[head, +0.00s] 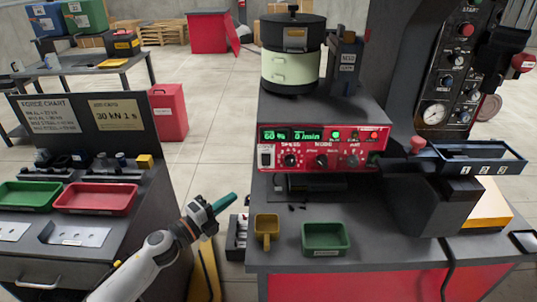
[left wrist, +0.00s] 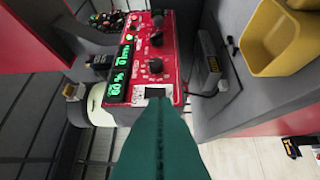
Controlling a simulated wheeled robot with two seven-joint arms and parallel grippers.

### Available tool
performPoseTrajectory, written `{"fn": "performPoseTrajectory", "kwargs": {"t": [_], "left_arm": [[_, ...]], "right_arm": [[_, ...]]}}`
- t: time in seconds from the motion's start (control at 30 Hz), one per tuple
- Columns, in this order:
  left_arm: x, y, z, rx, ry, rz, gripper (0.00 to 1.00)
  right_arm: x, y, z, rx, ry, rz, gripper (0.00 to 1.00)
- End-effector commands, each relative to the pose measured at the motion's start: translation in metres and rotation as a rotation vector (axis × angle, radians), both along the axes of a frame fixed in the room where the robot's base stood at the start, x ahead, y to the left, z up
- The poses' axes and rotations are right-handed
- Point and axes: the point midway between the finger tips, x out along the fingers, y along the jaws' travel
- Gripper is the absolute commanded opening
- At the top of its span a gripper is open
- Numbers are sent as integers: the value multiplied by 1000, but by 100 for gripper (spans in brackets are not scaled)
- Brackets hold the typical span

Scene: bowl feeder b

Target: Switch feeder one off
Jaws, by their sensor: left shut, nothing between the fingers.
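The feeder's red control panel (head: 322,148) is on the front of the grey cabinet, below the round bowl feeder (head: 292,55). Its display (head: 290,135) is lit with green digits. In the left wrist view the shut fingers (left wrist: 158,110) point towards the switch end of the panel (left wrist: 170,62) and partly cover the switch (left wrist: 156,92). My right gripper is not in view.
A yellow scoop-like bin (head: 266,231) and a green tray (head: 326,238) are on the bench below the panel. A blue numbered tray (head: 480,158) and a press with a gauge are at right. A side bench holds a red tray (head: 95,198) at left.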

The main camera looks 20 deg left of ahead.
Motion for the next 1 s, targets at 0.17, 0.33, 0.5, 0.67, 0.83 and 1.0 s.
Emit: {"fn": "performPoseTrajectory", "kwargs": {"t": [0.17,0.33,0.5,0.67,0.83,1.0], "left_arm": [[-2,-6,15,33,-38,-25,0],[-2,-5,14,31,-37,-24,0],[1,-7,15,29,-37,-22,0],[19,-16,19,27,-38,-22,0],[50,-34,23,27,-38,-22,0],[82,-52,25,25,-37,-22,0]], "right_arm": [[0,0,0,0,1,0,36],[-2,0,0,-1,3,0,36],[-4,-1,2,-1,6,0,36],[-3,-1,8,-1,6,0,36],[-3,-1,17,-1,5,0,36],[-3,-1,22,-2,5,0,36]]}}
